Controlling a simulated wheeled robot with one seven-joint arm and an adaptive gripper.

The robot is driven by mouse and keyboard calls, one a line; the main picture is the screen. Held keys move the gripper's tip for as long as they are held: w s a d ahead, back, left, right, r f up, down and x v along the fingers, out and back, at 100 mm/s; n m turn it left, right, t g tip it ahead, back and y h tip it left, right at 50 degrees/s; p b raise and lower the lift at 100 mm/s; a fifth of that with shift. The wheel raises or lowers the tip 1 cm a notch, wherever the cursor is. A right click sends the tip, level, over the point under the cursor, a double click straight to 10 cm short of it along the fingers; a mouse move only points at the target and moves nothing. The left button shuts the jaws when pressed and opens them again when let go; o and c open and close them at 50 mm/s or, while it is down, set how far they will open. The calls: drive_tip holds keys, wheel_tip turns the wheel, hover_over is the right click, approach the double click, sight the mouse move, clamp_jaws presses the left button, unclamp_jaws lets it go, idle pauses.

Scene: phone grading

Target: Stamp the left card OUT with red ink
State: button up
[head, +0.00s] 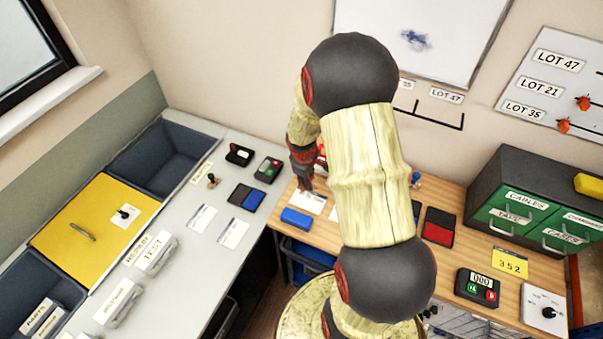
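A white card (312,202) lies on the wooden desk just below my gripper (304,183). A second white card (333,213) shows only as a sliver beside my arm, which hides the rest. My gripper points down at the upper edge of the first card; its fingers are small and dark, and I cannot tell whether they hold anything. A red ink pad (438,232) lies open on the desk, right of my arm. A stamp with a blue top (415,178) stands behind it. Any print on the cards is too small to read.
A blue block (297,218) lies in front of the first card. The grey counter (190,255) at left carries two more cards (202,218), a blue ink pad (246,197) and a small stamp (212,181). A green drawer cabinet (520,213) and a counter device (477,288) stand at right.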

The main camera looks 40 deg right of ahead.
drive_tip(key=shift+s+f+b, duration=0.3)
drive_tip(key=shift+f, duration=0.05)
drive_tip(key=b, duration=0.4)
hover_over(309, 201)
drive_tip(key=x, duration=0.2)
drive_tip(key=a+x, duration=0.1)
drive_tip(key=x, duration=0.2)
drive_tip(key=shift+f, duration=0.1)
drive_tip(key=shift+f+b, duration=0.45)
drive_tip(key=shift+f, duration=0.2)
idle(1.4)
drive_tip(key=shift+s, duration=0.1)
drive_tip(key=shift+w+d+p+v, duration=0.1)
drive_tip(key=shift+d+p+v, duration=0.15)
drive_tip(key=shift+p+v, duration=0.8)
drive_tip(key=shift+w+d+p+v, duration=0.1)
drive_tip(key=shift+d+p+v, duration=0.15)
drive_tip(key=shift+p+v, duration=0.85)
drive_tip(key=shift+w+d+p+v, duration=0.1)
drive_tip(key=shift+d+p+v, duration=0.15)
drive_tip(key=shift+p+v, duration=0.8)
drive_tip(key=shift+w+a+r+b, duration=0.1)
drive_tip(key=shift+r+b, duration=0.3)
